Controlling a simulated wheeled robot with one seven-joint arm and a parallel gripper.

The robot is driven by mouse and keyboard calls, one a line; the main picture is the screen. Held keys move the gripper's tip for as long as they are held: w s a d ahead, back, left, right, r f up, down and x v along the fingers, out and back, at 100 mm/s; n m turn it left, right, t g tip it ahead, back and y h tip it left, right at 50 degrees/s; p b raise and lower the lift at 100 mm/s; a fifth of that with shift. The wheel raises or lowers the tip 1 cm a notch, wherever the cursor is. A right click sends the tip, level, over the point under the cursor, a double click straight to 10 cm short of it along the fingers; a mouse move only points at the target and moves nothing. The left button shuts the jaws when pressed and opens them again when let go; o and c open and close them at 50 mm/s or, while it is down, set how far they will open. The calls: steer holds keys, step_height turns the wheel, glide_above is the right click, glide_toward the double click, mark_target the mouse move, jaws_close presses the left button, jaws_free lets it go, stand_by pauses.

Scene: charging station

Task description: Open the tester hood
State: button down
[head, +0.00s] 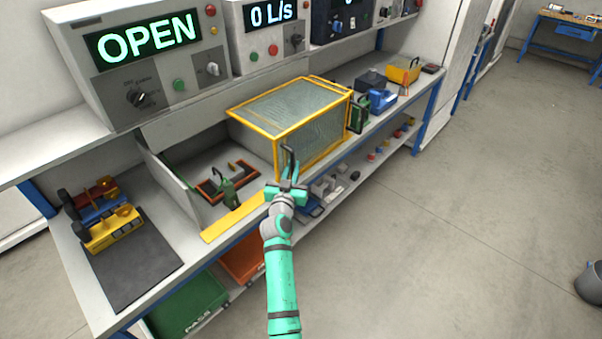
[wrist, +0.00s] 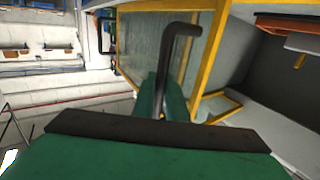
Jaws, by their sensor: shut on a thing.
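The tester hood (head: 315,137) is a clear box with a yellow frame on the bench. It stands to the right of the uncovered tester bay (head: 182,195). My gripper (head: 287,181) is at the hood's front left corner. In the wrist view the green fingers (wrist: 163,88) are shut on the hood's black bent handle (wrist: 178,55), which rises between them. The hood's yellow frame (wrist: 212,50) runs behind the handle. The fingers hide the handle's lower part.
A display above reads OPEN (head: 148,42). A green part (head: 227,190) and an orange-edged fixture (head: 212,187) are in the bay. Several tools, including a blue one (head: 382,99), sit right of the hood.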

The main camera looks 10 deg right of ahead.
steer(key=shift+w+d+f, duration=0.1)
steer(key=shift+d, duration=0.3)
steer(key=c, duration=1.8)
jaws_free()
steer(key=shift+o, duration=0.2)
steer(key=shift+a, duration=0.15)
steer(key=shift+a, duration=0.1)
steer(key=v, duration=1)
steer(key=shift+s, duration=0.35)
